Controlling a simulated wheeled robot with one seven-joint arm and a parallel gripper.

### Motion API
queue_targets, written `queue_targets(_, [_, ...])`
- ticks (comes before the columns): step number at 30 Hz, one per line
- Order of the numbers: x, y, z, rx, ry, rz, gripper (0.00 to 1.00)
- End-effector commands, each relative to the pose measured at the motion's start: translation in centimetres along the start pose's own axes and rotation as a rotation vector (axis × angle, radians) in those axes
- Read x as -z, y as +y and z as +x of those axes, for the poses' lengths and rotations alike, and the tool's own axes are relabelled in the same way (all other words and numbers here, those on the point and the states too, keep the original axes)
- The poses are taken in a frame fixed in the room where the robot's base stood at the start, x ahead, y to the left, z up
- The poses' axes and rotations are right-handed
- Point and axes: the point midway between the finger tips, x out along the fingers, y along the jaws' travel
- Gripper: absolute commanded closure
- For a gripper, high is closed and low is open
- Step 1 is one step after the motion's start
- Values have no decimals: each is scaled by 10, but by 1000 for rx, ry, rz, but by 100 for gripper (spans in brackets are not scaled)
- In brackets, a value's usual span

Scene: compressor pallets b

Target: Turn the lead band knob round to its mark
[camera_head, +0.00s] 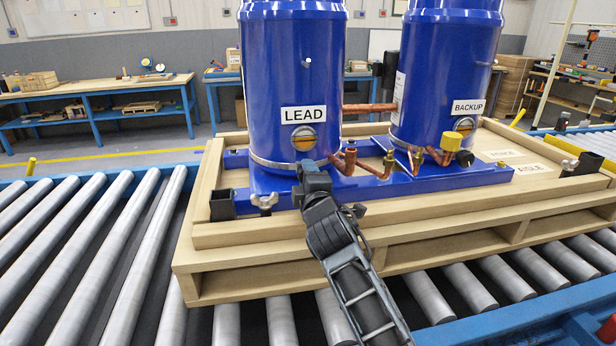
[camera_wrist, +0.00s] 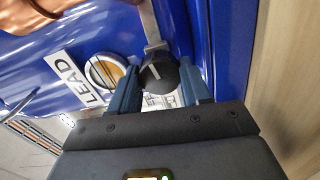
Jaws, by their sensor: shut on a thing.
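The blue LEAD compressor (camera_head: 292,75) stands upright on the pallet, with a metal band (camera_head: 268,163) around its foot. My gripper (camera_head: 310,165) reaches in at the front of this band. In the wrist view, the two blue-grey fingers of my gripper (camera_wrist: 160,88) are closed on a round black knob (camera_wrist: 158,75) with a white line on its face. The knob sits beside the metal band (camera_wrist: 151,22) and a small metal tab (camera_wrist: 156,46). A mark for the knob cannot be made out. In the head view my gripper hides the knob.
The BACKUP compressor (camera_head: 445,80) stands to the right. Copper pipes (camera_head: 350,160) and a yellow cap (camera_head: 451,141) are near the blue base rail. The wooden pallet (camera_head: 290,285) rests on a roller conveyor (camera_head: 95,240). Blue workbenches (camera_head: 100,97) stand behind.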

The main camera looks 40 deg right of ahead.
Motion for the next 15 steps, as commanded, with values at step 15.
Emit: queue_targets(15, [4,2,0,-9,7,-488,83])
